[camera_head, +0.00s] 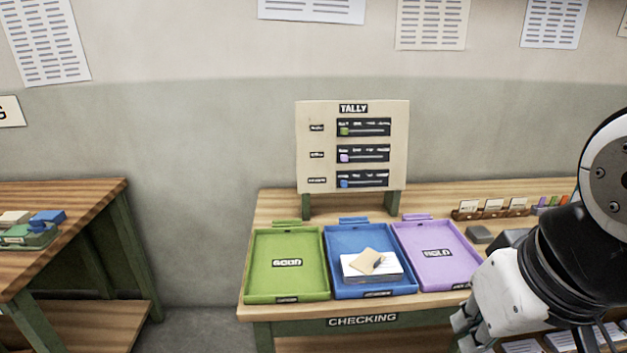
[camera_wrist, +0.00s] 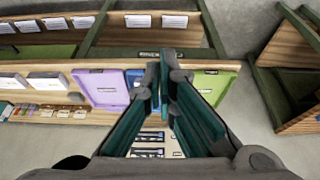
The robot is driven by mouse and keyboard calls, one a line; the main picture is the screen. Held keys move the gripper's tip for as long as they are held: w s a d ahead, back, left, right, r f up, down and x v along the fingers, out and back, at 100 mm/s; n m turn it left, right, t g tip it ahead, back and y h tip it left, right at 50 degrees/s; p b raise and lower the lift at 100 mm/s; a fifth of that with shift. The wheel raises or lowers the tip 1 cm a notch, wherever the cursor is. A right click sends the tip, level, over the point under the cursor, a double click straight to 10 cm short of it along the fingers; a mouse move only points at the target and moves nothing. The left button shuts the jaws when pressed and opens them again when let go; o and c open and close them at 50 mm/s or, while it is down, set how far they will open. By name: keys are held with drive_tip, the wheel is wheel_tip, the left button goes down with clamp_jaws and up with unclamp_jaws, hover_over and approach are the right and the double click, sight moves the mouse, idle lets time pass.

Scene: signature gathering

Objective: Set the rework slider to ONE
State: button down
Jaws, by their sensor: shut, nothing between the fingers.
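The tally board (camera_head: 302,145) stands upright at the back of the checking table. It carries three horizontal sliders, with a green knob (camera_head: 344,131) on top, a purple knob (camera_head: 344,157) in the middle and a blue knob (camera_head: 344,183) at the bottom. Each knob sits at the left end of its track. The row labels and scale marks are too small to read. My gripper (camera_head: 464,330) is at the lower right, apart from the board. In the wrist view my gripper (camera_wrist: 164,72) is shut and empty, and its fingers partly hide the board (camera_wrist: 180,153).
A green tray (camera_head: 255,268), a blue tray (camera_head: 335,255) holding papers and a purple tray (camera_head: 437,255) lie before the board. Card holders (camera_head: 492,212) and a dark block (camera_head: 478,234) are to the right. Another wooden table (camera_head: 75,235) stands left across a gap.

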idle(0.3)
drive_tip(key=c, duration=2)
unclamp_jaws()
drive_tip(key=shift+w, duration=0.15)
drive_tip(key=o, duration=0.5)
drive_tip(key=w+f+t+b, duration=0.2)
drive_tip(key=w+b, duration=0.1)
drive_tip(key=w, duration=0.8)
drive_tip(key=w+f+t+b, duration=0.2)
drive_tip(key=w+f+b, duration=0.1)
drive_tip(key=w, duration=0.9)
drive_tip(key=w+f+t+b, duration=0.2)
drive_tip(key=w+t+b, duration=0.1)
drive_tip(key=w, duration=0.9)
drive_tip(key=shift+w+f+b, duration=0.25)
drive_tip(key=shift+f+b, duration=0.05)
drive_tip(key=shift+b, duration=0.4)
drive_tip(key=t+b, duration=0.7)
drive_tip(key=b, duration=0.1)
approach(345, 186)
drive_tip(key=w+b, duration=0.1)
drive_tip(key=w, duration=0.7)
drive_tip(key=shift+w+r+b, duration=0.15)
drive_tip(key=shift+w+b, duration=0.2)
drive_tip(key=shift+w, duration=0.05)
clamp_jaws()
